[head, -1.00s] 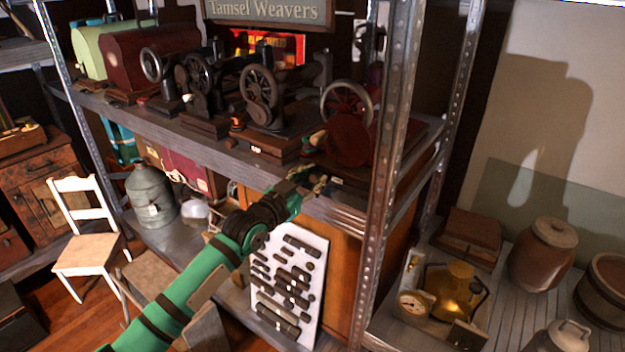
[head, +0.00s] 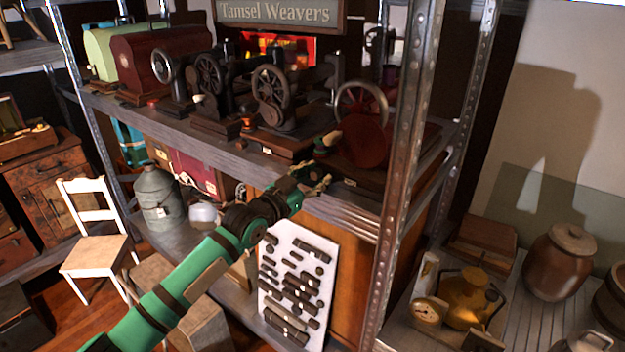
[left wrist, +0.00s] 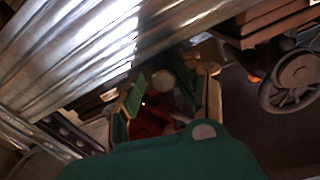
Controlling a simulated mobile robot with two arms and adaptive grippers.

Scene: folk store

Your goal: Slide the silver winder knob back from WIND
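My left gripper (head: 318,181) is at the front edge of the shelf, just below and in front of the red machine (head: 368,142) with a spoked wheel. In the left wrist view its two green fingers (left wrist: 172,92) stand apart, with no object clearly held. A small pale round piece (left wrist: 163,80) and a dark red shape show between and beyond them. A pale knob-like piece (head: 332,138) sits left of the red machine, above my gripper. I cannot make out the silver winder knob or a WIND marking for certain. My right gripper is not in view.
Several dark sewing machines (head: 272,98) line the metal shelf to the left. A metal upright (head: 408,150) stands right of my gripper. A white board of dark parts (head: 298,275) leans below. Pots and a brass vessel (head: 466,298) stand at lower right.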

